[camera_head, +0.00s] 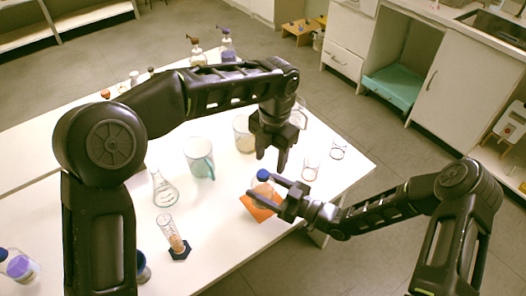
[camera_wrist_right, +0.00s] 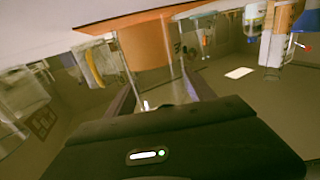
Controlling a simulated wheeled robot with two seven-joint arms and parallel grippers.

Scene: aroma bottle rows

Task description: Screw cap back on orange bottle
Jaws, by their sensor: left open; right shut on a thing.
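The orange bottle is clear with orange liquid (camera_wrist_right: 146,46) and stands on an orange mat (camera_head: 250,209). My right gripper (camera_head: 262,190) is shut around its body from the right in the head view, and its fingers hide part of it. In the right wrist view the bottle shows between the two fingers. A blue cap (camera_head: 263,175) is at the bottle's top; whether it is seated or screwed tight cannot be told. My left gripper (camera_head: 271,163) points down just above the cap with its fingers apart, holding nothing.
A handled beaker (camera_head: 199,166), a flask (camera_head: 164,190) and a cylinder with a dark base (camera_head: 174,238) stand to the left on the white table. Glass rings (camera_head: 310,170) lie to the right, near the table edge. Bottles stand at the back.

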